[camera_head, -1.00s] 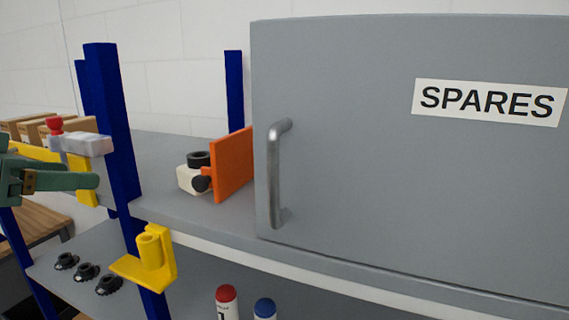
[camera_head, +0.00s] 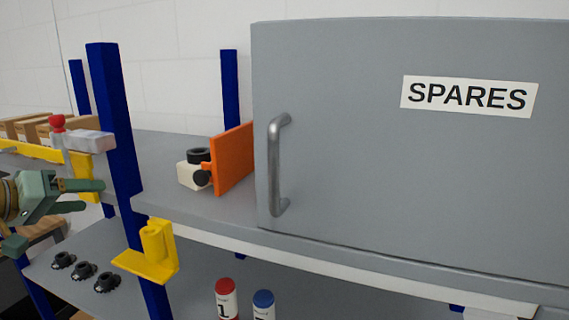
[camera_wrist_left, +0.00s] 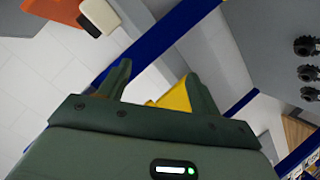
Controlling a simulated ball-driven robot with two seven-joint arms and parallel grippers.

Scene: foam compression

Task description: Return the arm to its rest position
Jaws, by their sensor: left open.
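My left gripper (camera_head: 88,195) is at the left edge of the head view, its green fingers apart and pointing right. It is in front of the shelf unit, left of the nearest blue post (camera_head: 113,120). The left wrist view shows the same gripper (camera_wrist_left: 160,85) with open fingers and no object held between them. A yellow part (camera_wrist_left: 176,98) shows beyond and between the fingers there. My right gripper is in neither view.
A grey SPARES cabinet (camera_head: 350,180) with a handle (camera_head: 274,165) fills the right. A yellow holder (camera_head: 152,255) sits on the post. An orange plate (camera_head: 233,160) and white device (camera_head: 190,176) stand on the upper shelf. Black knobs (camera_head: 84,271) lie below, near red-capped (camera_head: 226,297) and blue-capped (camera_head: 263,304) bottles.

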